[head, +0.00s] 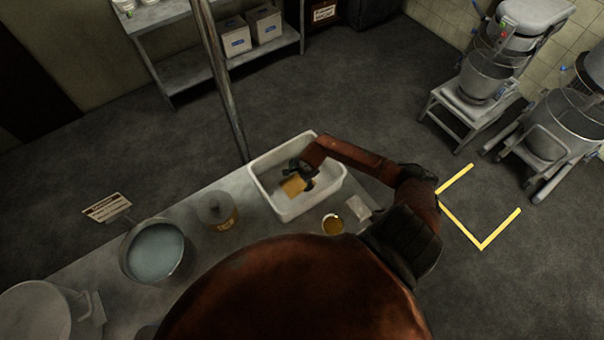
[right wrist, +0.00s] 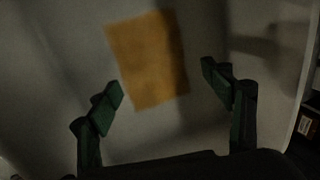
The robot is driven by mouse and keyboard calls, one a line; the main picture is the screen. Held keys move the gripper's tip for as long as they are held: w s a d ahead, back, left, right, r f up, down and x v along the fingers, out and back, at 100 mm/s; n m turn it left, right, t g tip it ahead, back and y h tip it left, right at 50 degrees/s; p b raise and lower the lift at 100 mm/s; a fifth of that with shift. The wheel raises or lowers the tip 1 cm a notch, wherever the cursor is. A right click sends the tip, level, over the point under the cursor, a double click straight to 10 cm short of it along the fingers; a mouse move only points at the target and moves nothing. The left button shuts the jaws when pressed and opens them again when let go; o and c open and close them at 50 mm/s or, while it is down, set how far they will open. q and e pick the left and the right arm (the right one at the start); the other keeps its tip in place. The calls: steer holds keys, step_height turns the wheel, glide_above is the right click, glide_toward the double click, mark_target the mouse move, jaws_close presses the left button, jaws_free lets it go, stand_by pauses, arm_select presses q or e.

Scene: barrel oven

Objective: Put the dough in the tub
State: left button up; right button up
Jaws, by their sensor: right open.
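The dough (head: 292,188), a yellow-tan squarish slab, lies on the floor of the white rectangular tub (head: 311,207) on the table. It also shows in the right wrist view (right wrist: 148,60) as a flat orange-tan rectangle with a shadow across it. My right gripper (head: 303,179) is inside the tub's outline, over the dough. In the right wrist view its two dark green fingers (right wrist: 162,80) are spread apart with nothing between them, and the dough shows beyond them. I cannot tell the exact gap to the dough. My left gripper is not in view.
A small amber dish (head: 332,224) sits near the tub's right front, by my right arm. A metal pole (head: 222,85) rises behind the table. Mixers stand far right.

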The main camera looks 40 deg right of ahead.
steer(key=b+v, duration=0.2)
steer(key=v, duration=0.9)
steer(key=shift+r, duration=0.2)
steer(key=shift+s, duration=0.1)
